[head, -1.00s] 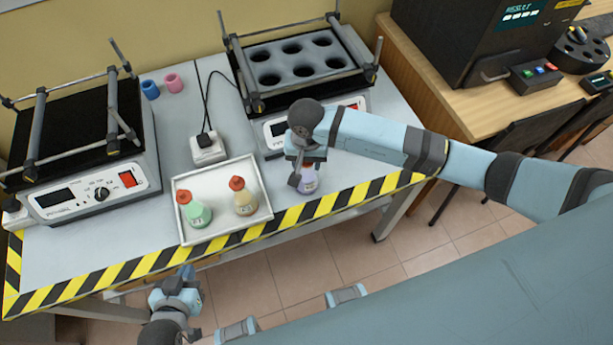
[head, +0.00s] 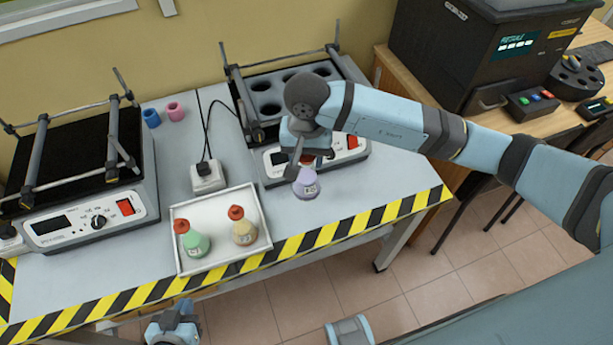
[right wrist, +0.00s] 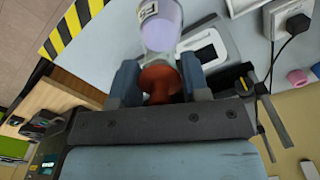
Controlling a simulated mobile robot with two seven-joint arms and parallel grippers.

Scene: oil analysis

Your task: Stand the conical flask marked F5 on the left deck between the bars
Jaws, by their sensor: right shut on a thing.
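My right gripper (head: 303,158) is shut on the red stopper of a conical flask with pale purple contents (head: 306,184). The flask hangs roughly upright above the table, in front of the right shaker. In the right wrist view the red stopper (right wrist: 160,80) is between the fingers and the purple flask (right wrist: 162,27) shows beyond it.
A white tray (head: 183,262) holds a green flask (head: 195,243) and a yellowish flask (head: 243,231), both red-stoppered. The right shaker (head: 270,160) has a deck with round holes. A power socket block (head: 207,178) and blue and pink pieces (head: 174,111) stand between the shakers.

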